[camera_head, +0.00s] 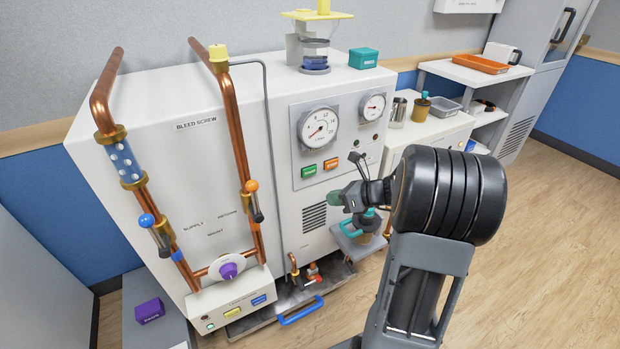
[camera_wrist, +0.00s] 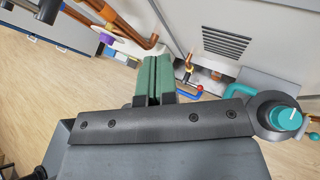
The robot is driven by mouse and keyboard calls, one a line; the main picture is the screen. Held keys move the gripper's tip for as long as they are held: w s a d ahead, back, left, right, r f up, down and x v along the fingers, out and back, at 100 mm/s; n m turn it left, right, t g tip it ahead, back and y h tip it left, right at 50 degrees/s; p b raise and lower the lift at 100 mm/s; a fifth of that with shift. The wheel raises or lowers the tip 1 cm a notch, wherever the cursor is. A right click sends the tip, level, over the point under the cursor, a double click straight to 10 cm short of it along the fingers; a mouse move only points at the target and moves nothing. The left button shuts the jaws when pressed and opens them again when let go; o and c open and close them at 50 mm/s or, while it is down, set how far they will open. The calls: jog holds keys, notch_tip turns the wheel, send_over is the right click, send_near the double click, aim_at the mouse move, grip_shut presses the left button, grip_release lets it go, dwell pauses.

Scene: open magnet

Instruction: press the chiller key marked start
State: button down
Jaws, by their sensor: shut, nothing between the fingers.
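On the white cabinet's front panel, below the gauges, are a green key (camera_head: 309,171) and an orange key (camera_head: 331,163), side by side. Their lettering is too small to read surely, so I cannot tell which is marked start. My gripper (camera_head: 334,199) has green fingertips and is shut and empty. In the head view it appears below and slightly right of the two keys, near the vent slots, apart from both keys. In the wrist view the closed fingers (camera_wrist: 153,78) point toward the lower pipes, and neither panel key is in view.
Two gauges (camera_head: 318,128) sit above the keys. A lower box (camera_head: 231,300) carries a yellow key (camera_head: 232,312), a blue key (camera_head: 259,300) and a purple knob (camera_head: 228,270). Copper pipes (camera_head: 236,130) stand at the left. A teal-handled valve (camera_wrist: 288,118) is beside my gripper in the wrist view.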

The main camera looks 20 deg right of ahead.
jog(key=shift+w, duration=0.1)
send_near(306, 176)
jog(key=a+f, duration=0.3)
jog(key=f, duration=0.1)
jog(key=shift+w+a, duration=0.15)
jog(key=shift+w, duration=0.45)
jog(key=shift+w+a, duration=0.15)
jog(key=shift+w, duration=0.45)
jog(key=shift+w, duration=0.15)
dwell(1.3)
jog(key=shift+w+p, duration=0.25)
jog(key=shift+p, duration=0.15)
jog(key=shift+w+a+r+p, duration=0.15)
jog(key=shift+w+r+p, duration=0.2)
jog(key=shift+w+r, duration=0.15)
dwell(1.3)
jog(key=shift+s+f, duration=0.35)
jog(key=shift+s, duration=0.05)
dwell(0.4)
jog(key=shift+s+d+f, duration=0.1)
jog(key=shift+s+d, duration=0.1)
jog(key=shift+s, duration=1.1)
jog(key=shift+s+d+f, duration=0.1)
jog(key=shift+s+d, duration=0.1)
jog(key=shift+s, duration=1.05)
